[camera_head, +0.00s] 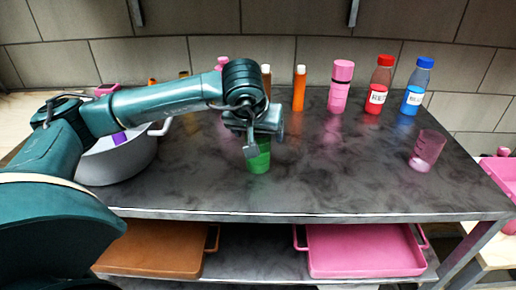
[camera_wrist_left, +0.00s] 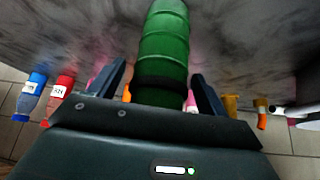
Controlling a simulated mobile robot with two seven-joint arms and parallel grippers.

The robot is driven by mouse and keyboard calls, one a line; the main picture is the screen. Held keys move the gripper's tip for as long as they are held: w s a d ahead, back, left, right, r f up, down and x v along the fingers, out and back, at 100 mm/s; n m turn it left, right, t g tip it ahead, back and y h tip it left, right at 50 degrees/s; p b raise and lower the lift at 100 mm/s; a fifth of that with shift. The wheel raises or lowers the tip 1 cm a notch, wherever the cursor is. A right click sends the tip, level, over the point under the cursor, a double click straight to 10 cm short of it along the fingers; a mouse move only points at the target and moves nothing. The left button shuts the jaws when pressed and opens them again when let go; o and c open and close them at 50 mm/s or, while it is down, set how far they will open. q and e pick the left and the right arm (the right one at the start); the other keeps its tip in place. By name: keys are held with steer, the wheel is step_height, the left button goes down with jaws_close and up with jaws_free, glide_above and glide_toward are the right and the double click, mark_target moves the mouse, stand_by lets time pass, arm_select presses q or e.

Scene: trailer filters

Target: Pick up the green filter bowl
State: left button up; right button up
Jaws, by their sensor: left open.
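The green filter bowl (camera_head: 260,161) stands on the dark marbled tabletop near its front middle, partly hidden by my left gripper (camera_head: 253,146). The gripper is directly above and in front of it, pointing down. In the left wrist view, the green bowl (camera_wrist_left: 165,45) shows as a ribbed green cylinder with a dark band, lying between the two fingers of my open left gripper (camera_wrist_left: 159,70). Gaps show on both sides, and I cannot tell whether either finger touches it. My right gripper is not in view.
A grey pot (camera_head: 118,165) stands at the left. Orange bottles (camera_head: 299,88), a pink bottle (camera_head: 340,87), a red-capped bottle (camera_head: 379,85) and a blue-capped bottle (camera_head: 417,86) line the back. A clear pink cup (camera_head: 427,150) is at right. Brown (camera_head: 155,249) and pink trays (camera_head: 365,251) lie below.

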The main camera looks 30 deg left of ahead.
arm_select(q)
steer(key=shift+c, duration=0.3)
steer(key=c, duration=1.1)
steer(key=shift+o, duration=0.2)
steer(key=shift+r, duration=0.15)
